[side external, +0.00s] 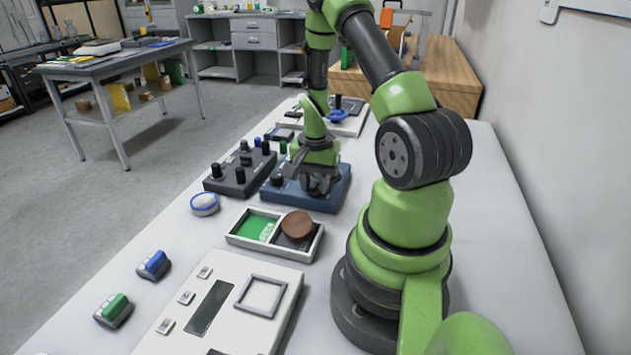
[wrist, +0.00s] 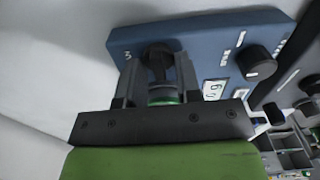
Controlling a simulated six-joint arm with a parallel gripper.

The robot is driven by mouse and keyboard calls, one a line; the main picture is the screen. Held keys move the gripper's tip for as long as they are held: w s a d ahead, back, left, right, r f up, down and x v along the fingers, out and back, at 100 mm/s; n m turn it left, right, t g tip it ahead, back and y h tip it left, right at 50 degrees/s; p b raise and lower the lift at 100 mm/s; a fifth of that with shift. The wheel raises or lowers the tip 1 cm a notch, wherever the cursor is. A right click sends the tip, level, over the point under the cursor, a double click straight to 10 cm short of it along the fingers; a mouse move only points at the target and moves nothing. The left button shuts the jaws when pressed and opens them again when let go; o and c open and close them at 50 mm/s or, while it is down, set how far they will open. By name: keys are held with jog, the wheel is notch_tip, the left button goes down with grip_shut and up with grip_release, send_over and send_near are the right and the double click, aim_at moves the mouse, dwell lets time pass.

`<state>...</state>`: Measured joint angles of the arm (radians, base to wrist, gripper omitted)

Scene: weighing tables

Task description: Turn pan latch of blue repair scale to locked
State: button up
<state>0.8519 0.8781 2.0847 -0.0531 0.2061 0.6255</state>
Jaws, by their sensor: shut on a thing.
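The blue repair scale (side external: 335,195) is a blue box on the white table, below my gripper (side external: 318,183) in the side view. In the wrist view the blue box (wrist: 205,35) fills the upper middle. My gripper (wrist: 157,78) is shut on a black knob (wrist: 158,55) near one end of the box, which looks like the pan latch. The fingers stand on both sides of it. The fingers partly cover the knob and any marks beside it, so I cannot tell its setting. A second black knob (wrist: 257,62) and a small white display (wrist: 214,90) are farther along the box.
A dark grey box with black knobs (side external: 240,170) stands close beside the blue scale. In front are a tray (side external: 233,240) with a brown round piece (side external: 297,224), a blue-and-white round item (side external: 205,204) and a white panel (side external: 180,340). The table's right side is mostly clear.

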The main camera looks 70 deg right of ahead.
jog(key=n, duration=0.4)
jog(key=shift+w, duration=0.15)
jog(key=n, duration=0.5)
jog(key=shift+w+a, duration=0.1)
jog(key=shift+a, duration=0.05)
jog(key=n, duration=0.4)
jog(key=shift+a, duration=0.1)
jog(key=shift+w+a+n, duration=0.1)
jog(key=shift+n, duration=2)
jog(key=o, duration=0.8)
jog(key=shift+o, duration=0.2)
jog(key=shift+r, duration=0.1)
notch_tip(320, 180, up, 10)
